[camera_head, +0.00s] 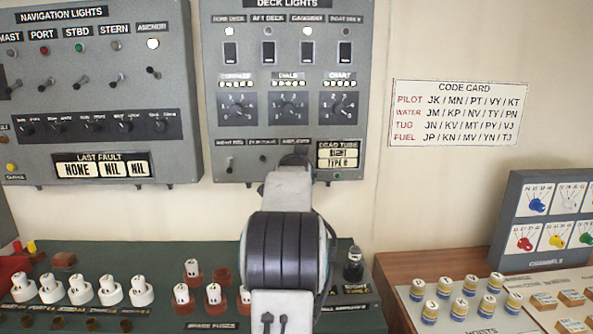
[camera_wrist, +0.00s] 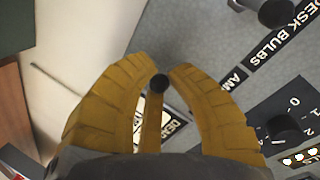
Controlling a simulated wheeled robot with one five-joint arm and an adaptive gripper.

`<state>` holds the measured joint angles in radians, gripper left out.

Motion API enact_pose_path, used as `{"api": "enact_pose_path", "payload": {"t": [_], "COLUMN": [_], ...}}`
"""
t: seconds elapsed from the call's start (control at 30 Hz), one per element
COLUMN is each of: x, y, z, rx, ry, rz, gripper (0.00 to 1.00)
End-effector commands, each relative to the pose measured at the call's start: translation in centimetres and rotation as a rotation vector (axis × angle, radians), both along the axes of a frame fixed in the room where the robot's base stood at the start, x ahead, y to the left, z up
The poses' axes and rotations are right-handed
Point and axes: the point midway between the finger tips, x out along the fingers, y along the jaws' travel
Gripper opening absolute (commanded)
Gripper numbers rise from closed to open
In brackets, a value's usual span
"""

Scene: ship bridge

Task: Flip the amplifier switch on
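The grey deck lights panel (camera_head: 262,105) has a bottom row of small switches. My arm covers the amplifier's place there in the head view, left of the dead tube plate (camera_head: 338,156). In the wrist view, a label starting "AM" (camera_wrist: 236,79) is partly hidden by my right finger. Beside it a lever with a round black tip (camera_wrist: 159,83), apparently the amplifier switch, stands between the yellow fingers of my gripper (camera_wrist: 160,66). The fingers are apart, with gaps on both sides of the tip. I cannot tell whether the switch is on or off.
The desk bulbs switch (camera_wrist: 275,12) is close by, and a rotary knob (camera_wrist: 284,128) is at right in the wrist view. Below the panel is a green console (camera_head: 120,260) with several white-topped fuses. The wall around the code card (camera_head: 455,113) is bare.

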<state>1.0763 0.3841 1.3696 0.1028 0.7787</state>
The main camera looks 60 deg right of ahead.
Motion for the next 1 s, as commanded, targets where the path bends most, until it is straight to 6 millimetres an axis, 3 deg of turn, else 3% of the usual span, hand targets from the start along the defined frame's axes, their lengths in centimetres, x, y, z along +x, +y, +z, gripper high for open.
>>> {"api": "enact_pose_path", "payload": {"t": [0.43,1.0], "x": [0.1,-0.1], "y": [0.0,0.1], "z": [0.5,1.8], "rx": [0.017,0.212], "ry": [0.011,0.132], "rz": [0.002,0.007], "gripper": [0.00,0.00]}}
